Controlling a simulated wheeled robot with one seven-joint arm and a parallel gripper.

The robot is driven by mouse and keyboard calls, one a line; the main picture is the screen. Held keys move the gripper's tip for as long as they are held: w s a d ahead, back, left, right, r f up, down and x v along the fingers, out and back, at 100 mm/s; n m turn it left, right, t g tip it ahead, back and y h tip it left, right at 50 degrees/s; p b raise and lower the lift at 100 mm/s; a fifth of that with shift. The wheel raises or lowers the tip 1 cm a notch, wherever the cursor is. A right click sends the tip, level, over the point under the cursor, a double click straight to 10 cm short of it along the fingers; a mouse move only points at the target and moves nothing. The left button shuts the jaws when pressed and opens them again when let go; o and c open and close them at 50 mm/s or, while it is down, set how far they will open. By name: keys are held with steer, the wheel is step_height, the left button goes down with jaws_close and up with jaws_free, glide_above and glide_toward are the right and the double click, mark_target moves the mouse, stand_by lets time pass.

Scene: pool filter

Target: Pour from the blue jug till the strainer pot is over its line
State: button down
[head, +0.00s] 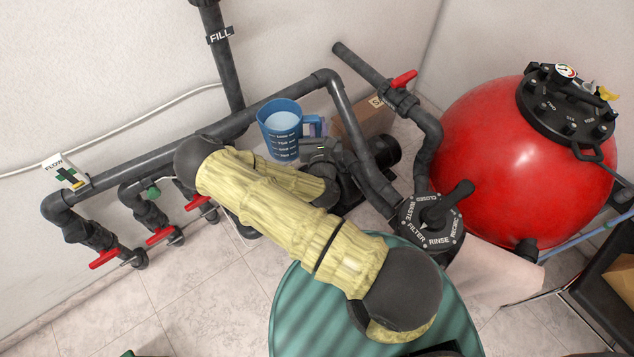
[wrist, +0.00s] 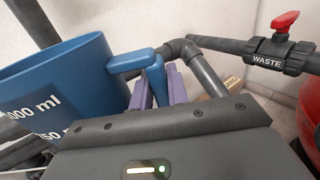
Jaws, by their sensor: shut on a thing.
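The blue jug (head: 279,143) is held up near the wall pipe, looking roughly upright, with pale liquid showing inside and white ml marks on its side. In the wrist view the jug (wrist: 70,75) fills the left side, its handle (wrist: 157,75) between the purple fingers. My gripper (wrist: 162,88) is shut on that handle; in the head view it shows beside the jug's right side. A black pump (head: 383,151) stands below and right of the jug. I cannot make out the strainer pot or its line; my arm covers part of that area.
Grey pipes run along the wall and beside the pump, with red-handled valves (head: 404,79) and a multiport valve (head: 433,222). A cardboard box (head: 362,121) is behind the pump. A large red filter tank (head: 480,140) stands at right, a green barrel lid (head: 290,310) in front.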

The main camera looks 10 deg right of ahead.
step_height(320, 180, down, 27)
steer(key=m+h+b, duration=0.1)
steer(key=h+b, duration=0.1)
steer(key=b, duration=2.8)
steer(key=shift+w+m+g, duration=0.3)
steer(key=shift+w+g, duration=0.1)
steer(key=shift+w, duration=0.05)
step_height(320, 180, up, 7)
steer(key=p, duration=0.7)
steer(key=shift+r, duration=0.15)
steer(key=shift+a, duration=0.1)
